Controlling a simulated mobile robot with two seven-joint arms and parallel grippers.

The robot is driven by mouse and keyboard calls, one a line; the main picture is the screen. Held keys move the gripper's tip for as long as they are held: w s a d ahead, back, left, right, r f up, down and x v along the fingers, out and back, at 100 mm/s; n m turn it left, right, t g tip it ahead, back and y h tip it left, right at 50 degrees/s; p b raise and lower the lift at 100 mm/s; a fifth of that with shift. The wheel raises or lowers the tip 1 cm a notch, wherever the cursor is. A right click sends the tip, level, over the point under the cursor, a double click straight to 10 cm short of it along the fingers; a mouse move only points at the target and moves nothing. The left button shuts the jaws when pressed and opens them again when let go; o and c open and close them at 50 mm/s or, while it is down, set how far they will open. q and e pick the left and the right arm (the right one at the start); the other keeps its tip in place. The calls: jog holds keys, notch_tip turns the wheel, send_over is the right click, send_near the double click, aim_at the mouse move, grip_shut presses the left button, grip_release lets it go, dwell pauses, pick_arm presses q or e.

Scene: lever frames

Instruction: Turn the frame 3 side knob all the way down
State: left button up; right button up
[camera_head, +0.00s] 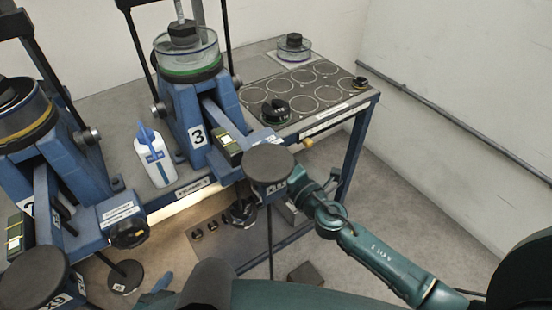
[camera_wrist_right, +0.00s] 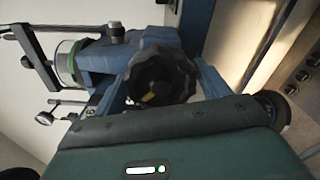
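Frame 3 is a blue stand marked "3" (camera_head: 198,135) on the workbench, with a glass-sided cylinder on top. A dark round disc (camera_head: 268,163) is at its front. Its side knob is hidden in the head view, behind the disc and my right arm. In the right wrist view a black lobed knob (camera_wrist_right: 160,76) on a blue frame faces the camera, just past the edge of my teal gripper body. My right gripper (camera_head: 292,183) is beside the front of frame 3, partly hidden by the disc. Its fingers do not show clearly, nor does any contact. My left gripper is not in view.
Another blue frame (camera_head: 62,172) with its own black knob (camera_head: 128,234) stands at the left. A white bottle (camera_head: 155,158) stands between the frames. A plate with circles (camera_head: 300,92) lies at the bench's right end. Floor to the right is clear.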

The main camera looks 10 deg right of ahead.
jog(key=shift+o, duration=0.6)
jog(key=shift+d, duration=0.2)
jog(key=shift+s+f, duration=0.1)
jog(key=shift+s, duration=0.05)
jog(key=shift+s+d, duration=0.2)
jog(key=shift+s, duration=0.1)
jog(key=shift+b+v, duration=0.5)
jog(key=shift+v, duration=2.1)
